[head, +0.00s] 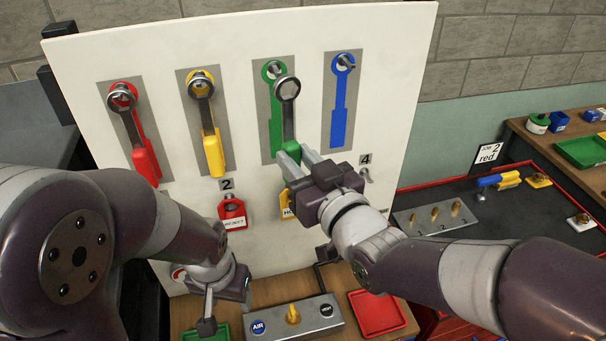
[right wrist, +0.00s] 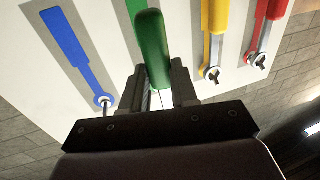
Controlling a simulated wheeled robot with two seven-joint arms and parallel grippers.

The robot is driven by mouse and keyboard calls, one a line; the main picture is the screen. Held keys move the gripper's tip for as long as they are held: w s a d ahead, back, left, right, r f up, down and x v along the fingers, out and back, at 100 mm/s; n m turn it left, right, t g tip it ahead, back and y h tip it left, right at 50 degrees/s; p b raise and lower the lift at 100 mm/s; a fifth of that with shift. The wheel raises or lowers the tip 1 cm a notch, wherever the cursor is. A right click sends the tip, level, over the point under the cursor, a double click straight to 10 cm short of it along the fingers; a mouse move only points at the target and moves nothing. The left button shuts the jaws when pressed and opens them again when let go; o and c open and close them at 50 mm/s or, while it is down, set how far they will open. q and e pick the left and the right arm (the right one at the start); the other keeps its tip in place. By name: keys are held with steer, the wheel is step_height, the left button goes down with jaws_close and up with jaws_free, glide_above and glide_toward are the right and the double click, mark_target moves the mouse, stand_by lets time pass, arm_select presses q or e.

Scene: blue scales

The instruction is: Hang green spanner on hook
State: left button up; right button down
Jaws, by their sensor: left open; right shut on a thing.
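The green spanner, with a metal ring head (head: 287,89) and green handle (head: 291,148), is upright in front of the white board. My right gripper (head: 297,157) is shut on its handle; the handle (right wrist: 153,48) also shows between the fingers in the right wrist view. The ring is slightly right of and below the hook (head: 275,70) at the top of the green outline (head: 274,120). The ring appears apart from that hook. My left gripper (head: 209,318) is open, low at the board's foot, pointing down; its fingertips are hard to make out.
A red spanner (head: 146,160) and yellow spanner (head: 214,155) hang on hooks to the left. A blue outline (head: 340,105) with a bare hook is to the right. Red and yellow padlocks (head: 232,212) hang below. A red tray (head: 378,312) and grey valve block (head: 300,318) stand below.

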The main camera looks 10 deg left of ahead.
steer(key=shift+x, duration=0.8)
steer(key=w, duration=0.1)
steer(key=w+a, duration=0.1)
steer(key=w, duration=0.1)
steer(key=shift+w+p, duration=0.15)
steer(key=shift+p, duration=0.2)
steer(key=shift+w+a+p, duration=0.25)
steer(key=shift+w+p, duration=0.05)
steer(key=shift+w, duration=0.3)
steer(key=shift+w+a+f+b, duration=0.1)
steer(key=shift+w+f+b, duration=0.15)
steer(key=shift+f+b, duration=0.25)
steer(key=shift+w, duration=0.2)
steer(key=c, duration=0.8)
jaws_free()
steer(key=shift+s, duration=0.1)
